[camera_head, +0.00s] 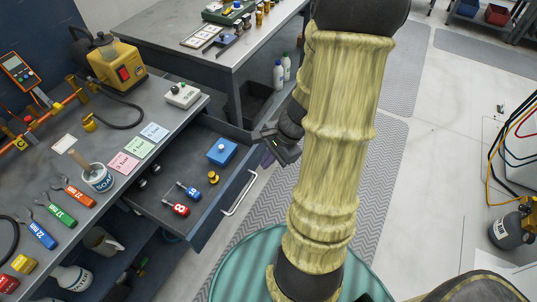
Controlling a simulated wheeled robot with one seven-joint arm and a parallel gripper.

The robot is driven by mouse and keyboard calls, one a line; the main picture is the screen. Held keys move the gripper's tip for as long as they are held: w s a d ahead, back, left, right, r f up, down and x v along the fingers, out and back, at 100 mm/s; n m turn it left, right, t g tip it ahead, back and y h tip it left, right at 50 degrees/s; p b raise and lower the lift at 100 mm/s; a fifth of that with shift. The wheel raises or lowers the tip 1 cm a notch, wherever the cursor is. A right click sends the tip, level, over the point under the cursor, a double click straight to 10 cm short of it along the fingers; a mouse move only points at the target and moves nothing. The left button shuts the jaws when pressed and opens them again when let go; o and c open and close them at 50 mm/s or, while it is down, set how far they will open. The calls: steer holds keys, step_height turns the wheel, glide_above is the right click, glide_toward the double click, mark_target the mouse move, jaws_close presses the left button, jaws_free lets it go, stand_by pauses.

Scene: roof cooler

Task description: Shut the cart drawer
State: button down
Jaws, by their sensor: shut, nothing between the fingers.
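The cart drawer (226,193) is pulled out from under the cart's worktop, with its front panel facing right. A silver bar handle (240,194) is on that front. Inside lie a blue box (222,152), a red-ended piece (180,209), a blue-ended piece (193,193) and a small brass fitting (213,177). My gripper (268,142) is shut and empty near the drawer's far front corner. My arm hides part of it, and I cannot tell whether it touches the drawer.
The cart worktop (132,172) holds wrenches, a labelled can, a yellow machine (116,62) and coloured cards. A grey workbench (235,50) stands behind, with bottles (278,75) below its edge. Bare floor (430,190) lies right of my arm. A gas cylinder (508,230) stands far right.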

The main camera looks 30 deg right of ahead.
steer(key=d+f+m+t+b, duration=0.2)
steer(key=d+f+m+t, duration=0.3)
steer(key=d+m, duration=0.7)
steer(key=shift+w+d+f+m+t, duration=0.2)
steer(key=shift+m+t, duration=0.1)
steer(key=shift+m, duration=0.3)
steer(key=shift+a, duration=0.1)
steer(key=b, duration=0.4)
glide_toward(261, 154)
steer(key=x, duration=0.5)
steer(key=shift+f, duration=0.55)
steer(key=shift+w, duration=0.3)
steer(key=shift+w, duration=0.1)
